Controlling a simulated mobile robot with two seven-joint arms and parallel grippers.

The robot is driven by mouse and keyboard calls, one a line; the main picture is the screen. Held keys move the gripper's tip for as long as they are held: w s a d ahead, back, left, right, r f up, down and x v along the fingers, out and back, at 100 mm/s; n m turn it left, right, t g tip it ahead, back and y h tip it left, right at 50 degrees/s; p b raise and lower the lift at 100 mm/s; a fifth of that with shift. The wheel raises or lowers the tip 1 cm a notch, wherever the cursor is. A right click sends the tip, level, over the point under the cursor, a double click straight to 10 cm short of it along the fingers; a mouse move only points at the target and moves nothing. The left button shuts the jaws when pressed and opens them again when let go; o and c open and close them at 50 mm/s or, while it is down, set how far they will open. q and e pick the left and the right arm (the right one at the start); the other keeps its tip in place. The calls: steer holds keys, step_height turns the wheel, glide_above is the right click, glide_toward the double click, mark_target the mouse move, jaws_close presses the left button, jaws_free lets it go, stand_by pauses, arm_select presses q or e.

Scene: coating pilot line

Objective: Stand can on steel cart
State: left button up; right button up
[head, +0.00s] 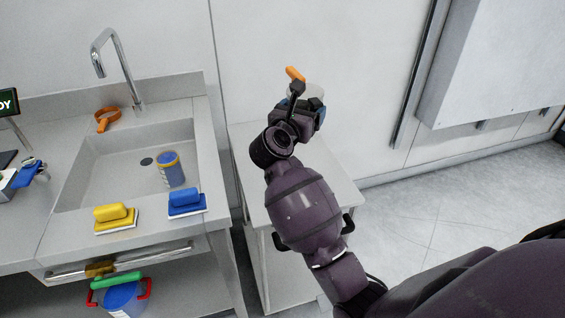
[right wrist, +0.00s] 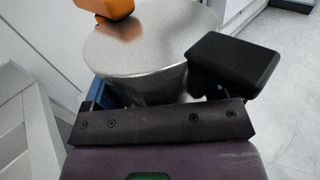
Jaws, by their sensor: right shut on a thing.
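My right gripper (head: 306,95) is shut on a silver metal can (right wrist: 150,45), whose round, shiny top fills the middle of the right wrist view. In the head view, only a pale sliver of the can (head: 309,90) shows; the gripper and wrist hide the rest. The steel cart (head: 338,178) is the pale grey stand right of the sink, partly covered by my right arm. The can is over or beyond the cart's far part; whether its base touches the top cannot be told. My left gripper is not in view.
The sink (head: 110,178) at left holds a blue can with a yellow rim (head: 171,169). Yellow (head: 115,216) and blue (head: 187,203) brushes lie on its front edge. A tall faucet (head: 125,70) stands behind. A wall rises behind the cart; floor right is clear.

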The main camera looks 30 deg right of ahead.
steer(key=shift+d+f+g, duration=0.2)
steer(key=shift+f+g, duration=0.2)
steer(key=shift+f, duration=0.25)
step_height(320, 180, down, 18)
steer(key=b, duration=0.3)
steer(key=shift+f+b, duration=0.2)
steer(key=shift+b, duration=0.2)
steer(key=shift+w+f, duration=0.1)
steer(key=shift+f, duration=0.1)
steer(key=shift+m, duration=0.3)
steer(key=shift+f, duration=0.15)
steer(key=o, duration=1.2)
steer(key=shift+c, duration=0.2)
